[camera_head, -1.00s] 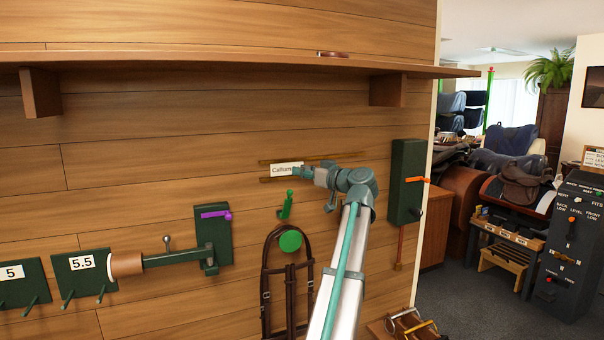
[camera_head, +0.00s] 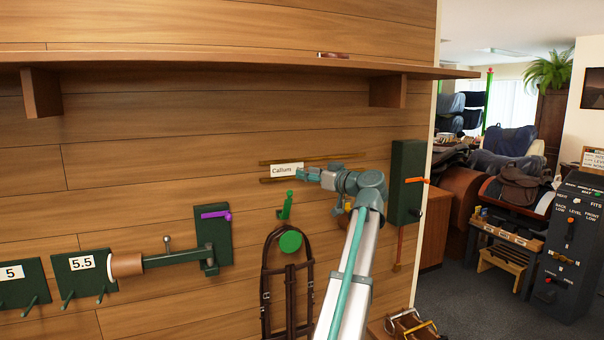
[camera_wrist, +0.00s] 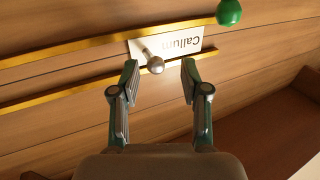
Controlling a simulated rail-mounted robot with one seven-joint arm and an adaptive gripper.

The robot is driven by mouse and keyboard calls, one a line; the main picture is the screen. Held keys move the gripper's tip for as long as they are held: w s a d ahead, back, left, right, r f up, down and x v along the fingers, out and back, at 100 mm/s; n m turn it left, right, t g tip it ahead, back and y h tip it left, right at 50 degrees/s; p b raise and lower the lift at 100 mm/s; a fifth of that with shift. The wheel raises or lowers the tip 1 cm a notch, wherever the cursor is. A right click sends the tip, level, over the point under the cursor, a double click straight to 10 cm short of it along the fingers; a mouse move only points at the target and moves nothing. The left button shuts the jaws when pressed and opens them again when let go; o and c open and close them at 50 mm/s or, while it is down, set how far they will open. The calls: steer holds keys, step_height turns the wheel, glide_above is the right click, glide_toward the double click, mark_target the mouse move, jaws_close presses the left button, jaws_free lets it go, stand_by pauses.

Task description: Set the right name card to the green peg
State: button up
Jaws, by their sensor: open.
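The white name card (camera_head: 285,170) reading "Callum" sits between two brass rails on the wooden wall. In the wrist view the card (camera_wrist: 180,46) shows upside down, with a round silver knob (camera_wrist: 155,65) in front of it. My gripper (camera_head: 300,173) is at the card's right edge in the head view. In the wrist view my gripper (camera_wrist: 159,68) is open, with one finger on each side of the knob and gaps between. A green hook-shaped peg (camera_head: 285,205) is on the wall below the card. A green ball end (camera_wrist: 229,12) shows at the wrist view's top right.
Below the peg, a green disc (camera_head: 290,241) holds a dark bridle (camera_head: 266,290). A green box (camera_head: 407,165) with an orange lever is right of my arm. A purple-topped bracket (camera_head: 212,240) is at left. A wooden shelf (camera_head: 200,62) runs above.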

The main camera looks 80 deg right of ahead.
steer(key=v, duration=0.8)
steer(key=shift+s+a, duration=0.15)
steer(key=shift+s, duration=0.1)
steer(key=shift+s, duration=0.1)
